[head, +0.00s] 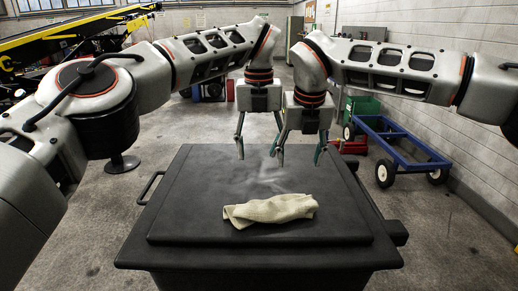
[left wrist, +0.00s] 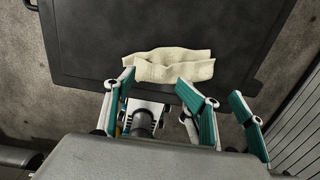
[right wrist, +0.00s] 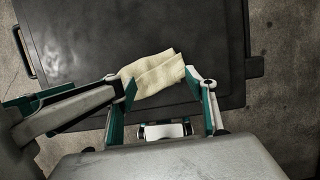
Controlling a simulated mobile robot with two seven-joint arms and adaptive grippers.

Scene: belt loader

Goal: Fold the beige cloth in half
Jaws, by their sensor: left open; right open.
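The beige cloth (head: 270,210) lies on the black lid of a dark case, near its front middle. It is a narrow, rumpled strip with layers that look folded over. It also shows in the left wrist view (left wrist: 170,65) and the right wrist view (right wrist: 155,73). My left gripper (head: 260,150) is open and empty, above the lid and beyond the cloth. My right gripper (head: 298,158) is open and empty, close beside the left one, also above and beyond the cloth. Neither gripper appears to touch the cloth.
The black case (head: 185,215) has a raised lid edge and a side handle (head: 150,188). Bare lid surrounds the cloth. A blue cart (head: 400,145) stands at the right by the wall. Yellow belt loader frames (head: 75,38) are at the far left.

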